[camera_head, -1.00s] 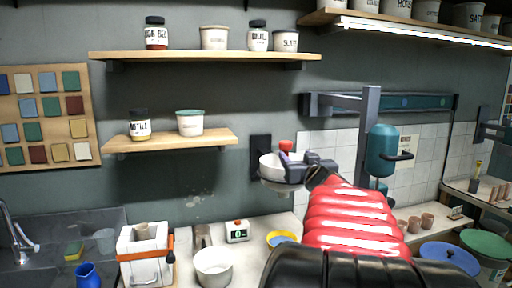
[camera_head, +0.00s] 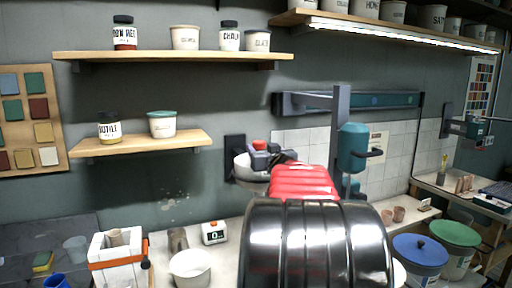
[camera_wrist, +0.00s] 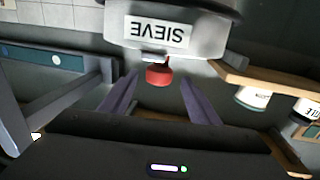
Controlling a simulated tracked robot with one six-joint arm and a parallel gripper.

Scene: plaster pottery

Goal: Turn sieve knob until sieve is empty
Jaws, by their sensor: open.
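The sieve is a pale round bowl mounted on the wall; it shows left of my gripper in the head view (camera_head: 242,167). In the wrist view the sieve (camera_wrist: 205,38) appears upside down at the top, with its SIEVE label. Its red knob (camera_wrist: 158,76) sticks out below the label. My gripper (camera_wrist: 158,88) is open, with one dark finger on each side of the knob and visible gaps between. In the head view my gripper (camera_head: 272,159) is at the sieve, partly hiding it. The sieve's contents are not visible.
Below the sieve is a counter with a white bowl (camera_head: 190,268), a small timer (camera_head: 214,232) and a strapped white mould (camera_head: 117,251). A teal mixer (camera_head: 353,148) stands right of my arm. Shelves with jars hang above left. Lidded buckets (camera_head: 419,252) stand at lower right.

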